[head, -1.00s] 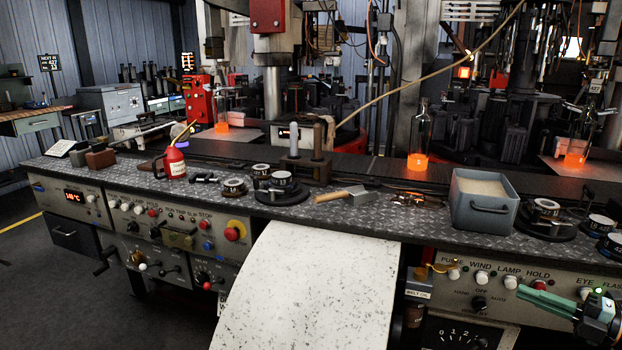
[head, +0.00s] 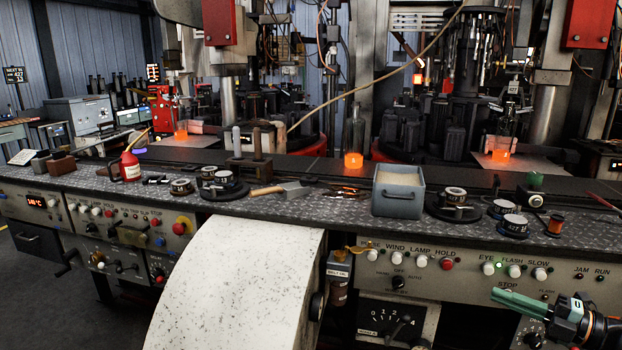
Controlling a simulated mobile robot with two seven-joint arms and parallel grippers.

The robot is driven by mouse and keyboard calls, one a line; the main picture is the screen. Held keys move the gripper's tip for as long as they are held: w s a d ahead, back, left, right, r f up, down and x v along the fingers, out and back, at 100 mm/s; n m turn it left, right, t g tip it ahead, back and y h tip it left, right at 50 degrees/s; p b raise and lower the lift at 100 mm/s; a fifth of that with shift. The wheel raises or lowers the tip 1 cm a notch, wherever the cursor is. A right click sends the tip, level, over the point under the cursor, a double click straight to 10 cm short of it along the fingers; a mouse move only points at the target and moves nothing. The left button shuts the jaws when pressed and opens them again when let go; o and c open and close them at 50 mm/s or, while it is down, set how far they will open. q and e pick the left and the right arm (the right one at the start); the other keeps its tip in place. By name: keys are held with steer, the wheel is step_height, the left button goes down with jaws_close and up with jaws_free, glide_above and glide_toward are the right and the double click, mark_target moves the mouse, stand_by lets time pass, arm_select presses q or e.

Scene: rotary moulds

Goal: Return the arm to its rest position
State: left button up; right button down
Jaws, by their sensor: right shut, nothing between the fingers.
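My right gripper (head: 517,306) is at the lower right of the head view, in front of the control panel on the bench's front face. Its green fingers are shut together with nothing between them, and they point left. The dark wrist behind it runs out of the picture at the lower right corner. It stands apart from the bench top and its tools. My left gripper is not in the picture.
A glowing bottle (head: 353,145) stands behind. A speckled white curved cover (head: 235,285) juts out in front. Knobs line the panel.

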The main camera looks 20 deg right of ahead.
steer(key=s+a+f+m+g+h, duration=0.1)
steer(key=s+a+f+m+h, duration=0.3)
steer(key=a+f+m, duration=0.6)
steer(key=s+a+f+m+g+h, duration=0.2)
steer(key=s+a+f+m+h, duration=0.3)
steer(key=a+f, duration=0.95)
steer(key=s+a+f+m+g, duration=0.3)
steer(key=s+f+g, duration=0.1)
steer(key=s, duration=0.4)
steer(key=w+a+r+m+t+y, duration=0.15)
steer(key=a+m, duration=0.25)
steer(key=a, duration=0.5)
arm_select(q)
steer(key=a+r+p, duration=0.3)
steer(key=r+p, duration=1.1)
steer(key=p, duration=0.5)
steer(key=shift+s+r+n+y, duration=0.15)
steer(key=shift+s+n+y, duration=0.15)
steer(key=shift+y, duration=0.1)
arm_select(e)
step_height(320, 180, up, 15)
steer(key=s+d+m+h, duration=0.1)
steer(key=d, duration=0.1)
steer(key=shift+f, duration=0.15)
